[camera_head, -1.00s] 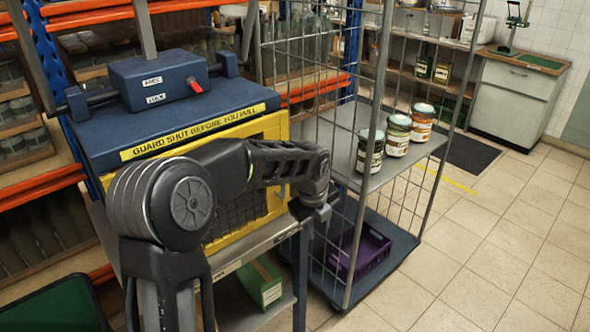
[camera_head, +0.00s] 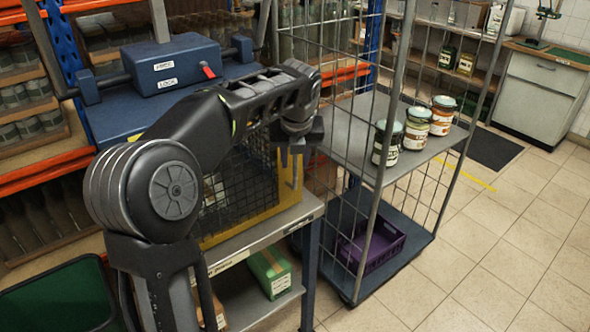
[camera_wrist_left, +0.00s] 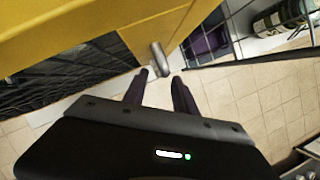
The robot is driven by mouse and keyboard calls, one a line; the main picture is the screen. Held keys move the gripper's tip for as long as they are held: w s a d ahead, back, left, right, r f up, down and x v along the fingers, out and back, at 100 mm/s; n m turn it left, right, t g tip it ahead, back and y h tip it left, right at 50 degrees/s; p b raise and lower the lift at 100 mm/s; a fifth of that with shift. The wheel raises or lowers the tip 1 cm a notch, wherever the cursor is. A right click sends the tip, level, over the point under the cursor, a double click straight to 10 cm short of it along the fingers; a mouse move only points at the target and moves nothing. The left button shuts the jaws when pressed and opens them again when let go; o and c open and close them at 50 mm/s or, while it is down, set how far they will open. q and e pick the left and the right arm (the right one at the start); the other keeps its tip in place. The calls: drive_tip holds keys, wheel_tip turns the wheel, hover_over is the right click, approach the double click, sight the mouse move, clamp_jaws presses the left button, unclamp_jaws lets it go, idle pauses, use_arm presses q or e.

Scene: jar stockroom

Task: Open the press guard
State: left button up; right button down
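The press is a blue machine (camera_head: 115,118) with a yellow-framed, dark mesh guard (camera_head: 258,207) across its front. My left arm crosses in front of it and hides much of the guard's top and the warning strip. My left gripper is at the guard's upper right side, its fingers mostly hidden in the head view. In the left wrist view, the gripper's two fingers (camera_wrist_left: 160,80) are apart with nothing between them. A grey metal handle (camera_wrist_left: 159,58) on the yellow guard frame (camera_wrist_left: 85,35) is just beyond the fingertips. My right gripper is out of view.
A wire roll cage (camera_head: 345,290) stands close to the right of the press, with three jars (camera_head: 414,128) on its shelf and a purple crate (camera_head: 388,255) below. A green box (camera_head: 270,272) is on the press stand's lower shelf.

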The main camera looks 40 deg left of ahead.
sight(295, 166)
use_arm(q)
drive_tip(key=x, duration=0.5)
drive_tip(key=shift+f, duration=0.1)
clamp_jaws()
idle(1.3)
